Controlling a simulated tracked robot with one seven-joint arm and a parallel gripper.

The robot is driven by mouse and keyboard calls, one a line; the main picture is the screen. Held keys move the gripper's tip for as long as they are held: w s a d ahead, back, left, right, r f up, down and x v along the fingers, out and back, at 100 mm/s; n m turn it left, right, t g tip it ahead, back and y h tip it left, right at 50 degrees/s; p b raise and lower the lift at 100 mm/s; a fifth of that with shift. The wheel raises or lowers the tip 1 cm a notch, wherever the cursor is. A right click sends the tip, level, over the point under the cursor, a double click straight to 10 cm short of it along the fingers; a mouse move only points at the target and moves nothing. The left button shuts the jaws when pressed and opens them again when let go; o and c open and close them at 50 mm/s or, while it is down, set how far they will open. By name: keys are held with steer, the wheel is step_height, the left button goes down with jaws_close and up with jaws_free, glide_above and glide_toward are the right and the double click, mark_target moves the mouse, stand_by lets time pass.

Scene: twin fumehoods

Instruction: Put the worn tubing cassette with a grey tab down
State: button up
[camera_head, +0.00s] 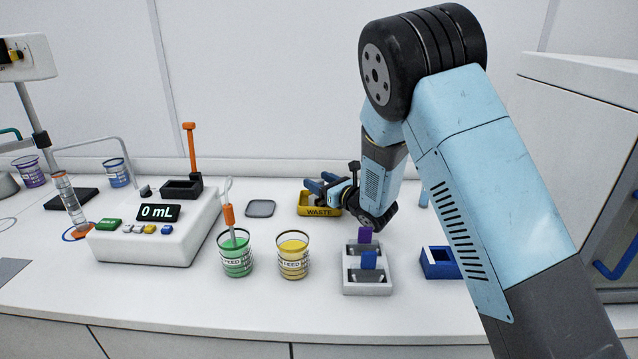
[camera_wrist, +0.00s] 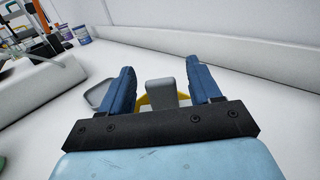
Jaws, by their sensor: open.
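My gripper (camera_head: 316,186) is open over the yellow tray marked WASTE (camera_head: 318,212). In the wrist view the two blue fingers of my gripper (camera_wrist: 161,74) stand apart. A grey tab (camera_wrist: 162,91), apparently the worn tubing cassette's, lies between them with a gap on each side. Yellow edges of the waste tray (camera_wrist: 143,104) show around the tab. The cassette's body is hidden in the wrist view, and my gripper covers that spot in the head view, so I cannot tell exactly how it rests.
A grey-white rack (camera_head: 367,289) holding purple- and blue-tabbed pieces stands in front of my arm. A blue box (camera_head: 439,271) is right of it. Beakers of yellow (camera_head: 293,260) and green (camera_head: 236,257) liquid, a white pump (camera_head: 150,245) and a grey pad (camera_head: 260,208) are left.

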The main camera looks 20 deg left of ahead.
steer(key=shift+r, duration=0.1)
steer(key=v, duration=1.2)
steer(key=shift+d, duration=0.1)
steer(key=w+d+r+m+t+h, duration=0.2)
steer(key=d+r+m+h, duration=0.15)
steer(key=d+m, duration=0.3)
steer(key=w+d+r+m+t+h, duration=0.1)
steer(key=w+d+r+m+h, duration=0.2)
steer(key=d+r+m, duration=0.3)
steer(key=s+d+r+m+h, duration=0.2)
steer(key=d+m+h, duration=0.1)
steer(key=d+m, duration=0.3)
steer(key=s+d+r+m+h, duration=0.2)
steer(key=s+d+r+m, duration=0.1)
steer(key=d+m, duration=0.35)
steer(key=s+d+r+m+g+h, duration=0.3)
steer(key=s+d+m, duration=0.6)
steer(key=s+m, duration=0.3)
steer(key=s+d+m+g, duration=0.1)
steer(key=s+m+g, duration=0.3)
steer(key=s+m, duration=0.6)
steer(key=s, duration=0.7)
steer(key=shift+s+d+r+m+h, duration=0.2)
steer(key=shift+d+r+m+h, duration=0.1)
steer(key=shift+d+r+h, duration=0.05)
